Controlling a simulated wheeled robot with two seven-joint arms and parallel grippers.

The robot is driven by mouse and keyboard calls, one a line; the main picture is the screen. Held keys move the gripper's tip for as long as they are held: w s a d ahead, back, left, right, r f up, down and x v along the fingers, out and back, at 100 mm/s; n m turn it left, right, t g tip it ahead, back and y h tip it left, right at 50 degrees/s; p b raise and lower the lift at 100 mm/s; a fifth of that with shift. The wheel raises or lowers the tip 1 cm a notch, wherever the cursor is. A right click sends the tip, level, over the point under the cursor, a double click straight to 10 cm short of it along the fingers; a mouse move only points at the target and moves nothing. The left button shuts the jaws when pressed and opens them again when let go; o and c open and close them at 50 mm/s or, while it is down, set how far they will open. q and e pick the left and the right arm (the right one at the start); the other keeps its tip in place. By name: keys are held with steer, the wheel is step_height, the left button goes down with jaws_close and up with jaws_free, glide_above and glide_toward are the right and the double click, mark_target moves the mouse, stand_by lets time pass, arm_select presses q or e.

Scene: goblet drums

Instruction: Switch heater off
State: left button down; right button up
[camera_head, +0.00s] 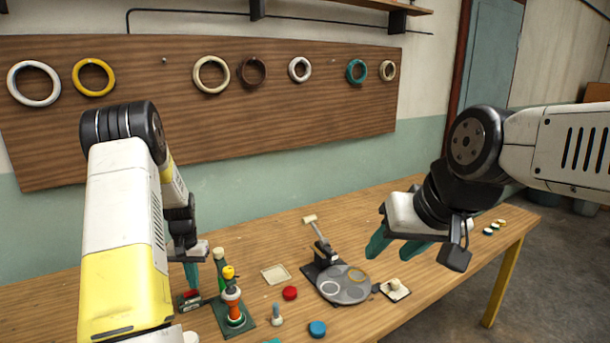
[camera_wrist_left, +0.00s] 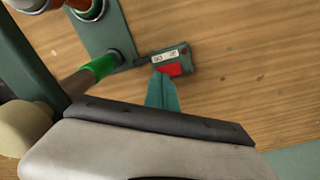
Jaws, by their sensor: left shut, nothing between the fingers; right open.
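A small dark switch box (camera_head: 190,300) with a red rocker and a white label lies on the bench at the left. It also shows in the left wrist view (camera_wrist_left: 172,60), joined by a short dark piece to a green base plate (camera_wrist_left: 98,28). On that plate (camera_head: 236,327) stands an orange and green heater-like post (camera_head: 234,305) with a yellow top. My left gripper (camera_head: 192,276) is shut and empty, pointing down at the box. In the left wrist view its teal fingertip (camera_wrist_left: 162,90) appears at the red rocker; contact is unclear. My right gripper (camera_head: 390,248) is open and empty above the bench.
A grey round plate with rings (camera_head: 344,284) and a lever stands mid-bench. A red disc (camera_head: 290,293), a blue disc (camera_head: 317,328) and a cream square (camera_head: 275,274) lie nearby. Several rings hang on the wooden wall board (camera_head: 200,120). The bench's right part is mostly clear.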

arm_select(q)
steer(key=shift+f, duration=0.9)
stand_by(0.4)
steer(key=shift+r, duration=3.55)
step_height(320, 180, up, 11)
steer(key=t, duration=0.2)
glide_above(196, 291)
steer(key=s+d, duration=0.3)
steer(key=d, duration=0.2)
steer(key=s+d+r+t, duration=0.1)
steer(key=s+d+r, duration=0.55)
steer(key=r, duration=0.25)
steer(key=s+d+r+t+h, duration=0.1)
steer(key=s+d+r, duration=0.1)
steer(key=s, duration=0.6)
steer(key=s+d+r+t+h, duration=0.1)
steer(key=s+d+r+t, duration=0.1)
steer(key=s+d, duration=0.3)
steer(key=s+r, duration=0.1)
steer(key=s, duration=0.3)
steer(key=shift+s+d+r+m, duration=0.25)
steer(key=shift+s+m, duration=0.05)
steer(key=shift+m, duration=0.1)
